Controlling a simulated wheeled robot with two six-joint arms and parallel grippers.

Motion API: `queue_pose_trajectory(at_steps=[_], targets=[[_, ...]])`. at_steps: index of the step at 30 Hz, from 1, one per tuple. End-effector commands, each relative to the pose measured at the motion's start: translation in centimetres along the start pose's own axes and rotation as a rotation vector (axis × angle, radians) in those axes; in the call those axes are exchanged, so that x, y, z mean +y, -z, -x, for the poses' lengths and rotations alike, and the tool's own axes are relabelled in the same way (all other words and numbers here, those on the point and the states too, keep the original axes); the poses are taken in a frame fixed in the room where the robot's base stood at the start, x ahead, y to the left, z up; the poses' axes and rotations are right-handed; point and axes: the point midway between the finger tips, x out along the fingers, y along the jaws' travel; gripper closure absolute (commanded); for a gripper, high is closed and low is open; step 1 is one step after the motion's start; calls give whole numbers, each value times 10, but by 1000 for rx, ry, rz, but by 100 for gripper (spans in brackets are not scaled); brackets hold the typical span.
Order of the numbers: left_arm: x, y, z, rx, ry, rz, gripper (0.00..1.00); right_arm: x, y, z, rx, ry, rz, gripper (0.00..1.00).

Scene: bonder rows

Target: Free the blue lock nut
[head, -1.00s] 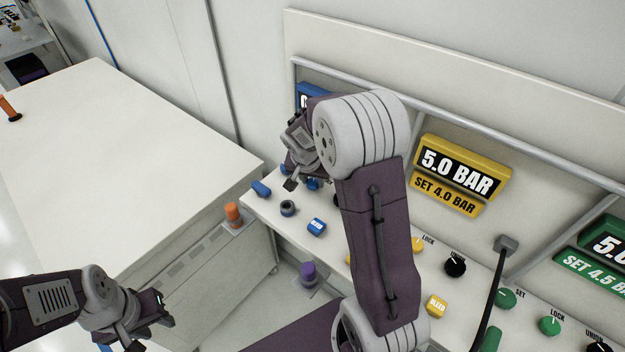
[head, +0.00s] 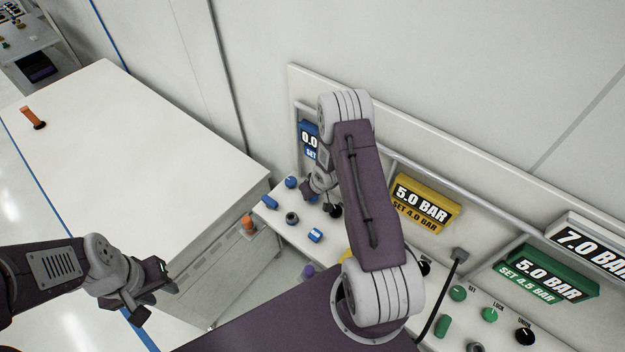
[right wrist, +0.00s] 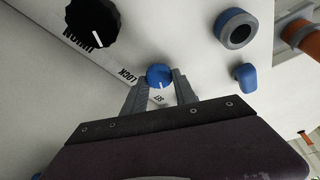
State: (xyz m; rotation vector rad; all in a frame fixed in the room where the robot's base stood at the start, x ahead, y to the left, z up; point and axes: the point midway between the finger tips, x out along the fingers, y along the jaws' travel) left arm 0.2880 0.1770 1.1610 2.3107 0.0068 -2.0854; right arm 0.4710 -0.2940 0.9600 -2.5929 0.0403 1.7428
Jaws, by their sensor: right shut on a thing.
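The blue lock nut (right wrist: 159,75), a small round knob with a white mark, sits between the fingertips of my right gripper (right wrist: 157,84) in the right wrist view. The fingers are shut on it. The printed words LOCK and SET show beside it. I cannot tell whether it is seated or raised. In the head view my right gripper (head: 318,188) is at the blue row, partly hidden by my own arm. A second blue knob (head: 291,182) stands left of it. My left gripper (head: 152,292) is open and empty, away from the panel at lower left.
A black knob (right wrist: 92,22) is close beside the gripped nut. A blue-rimmed ring (right wrist: 237,29) and a blue handle (right wrist: 245,77) stand nearby. The yellow display (head: 425,204) and green display (head: 543,272) are further right. The white cabinet top (head: 130,150) is mostly clear, with an orange-handled item (head: 33,117).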

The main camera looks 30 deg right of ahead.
Motion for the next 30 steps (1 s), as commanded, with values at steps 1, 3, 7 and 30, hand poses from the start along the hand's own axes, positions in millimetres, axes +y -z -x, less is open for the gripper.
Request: queue_pose_trajectory(at_steps=[1, 3, 7, 30], targets=[[0, 0, 8, -1, 0, 0, 64, 2, 4, 3, 8, 7, 17, 100], [0, 1, 13, -1, 0, 0, 64, 2, 4, 3, 8, 19, 48, 100], [0, 2, 24, -1, 0, 0, 64, 2, 4, 3, 8, 42, 101, 100], [1, 3, 34, -1, 0, 0, 64, 1, 2, -1, 7, 73, 176, 64]])
